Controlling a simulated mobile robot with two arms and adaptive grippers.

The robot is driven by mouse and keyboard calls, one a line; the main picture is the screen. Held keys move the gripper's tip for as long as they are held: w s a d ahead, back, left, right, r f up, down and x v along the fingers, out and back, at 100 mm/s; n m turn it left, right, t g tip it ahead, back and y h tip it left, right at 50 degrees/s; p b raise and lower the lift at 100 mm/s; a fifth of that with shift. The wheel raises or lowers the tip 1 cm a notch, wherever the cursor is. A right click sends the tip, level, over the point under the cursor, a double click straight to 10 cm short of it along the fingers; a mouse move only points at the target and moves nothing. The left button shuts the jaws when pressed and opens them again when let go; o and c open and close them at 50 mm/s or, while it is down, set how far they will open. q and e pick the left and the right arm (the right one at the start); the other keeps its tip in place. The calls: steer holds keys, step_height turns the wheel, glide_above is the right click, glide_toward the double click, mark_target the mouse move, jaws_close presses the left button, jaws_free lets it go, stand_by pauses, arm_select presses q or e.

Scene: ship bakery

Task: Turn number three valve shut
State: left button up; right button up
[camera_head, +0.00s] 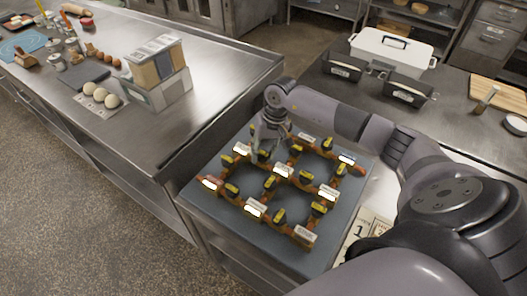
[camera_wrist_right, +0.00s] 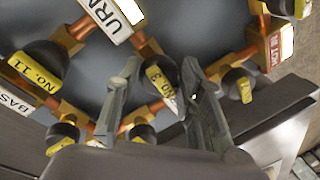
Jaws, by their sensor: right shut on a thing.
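The number three valve (camera_wrist_right: 160,84) has a dark round knob with a yellow tag reading No. 3, and sits on a copper pipe in the right wrist view. My right gripper (camera_wrist_right: 161,76) has one finger on each side of this knob and is shut on it. In the head view my right gripper (camera_head: 264,154) reaches down onto the far left part of the valve panel (camera_head: 193,193) and hides most of that valve. Whether the valve itself is open or shut I cannot tell. My left gripper is not in view.
Other yellow-tagged valves stand close by, among them No. 11 (camera_wrist_right: 38,68) and a valve on the right (camera_wrist_right: 239,85). A steel counter (camera_head: 160,112) with boxes (camera_head: 157,72) and eggs lies left. A white-lidded container (camera_head: 392,50) and black tins (camera_head: 405,90) stand behind my right arm.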

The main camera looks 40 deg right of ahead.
steer(key=shift+c, duration=1)
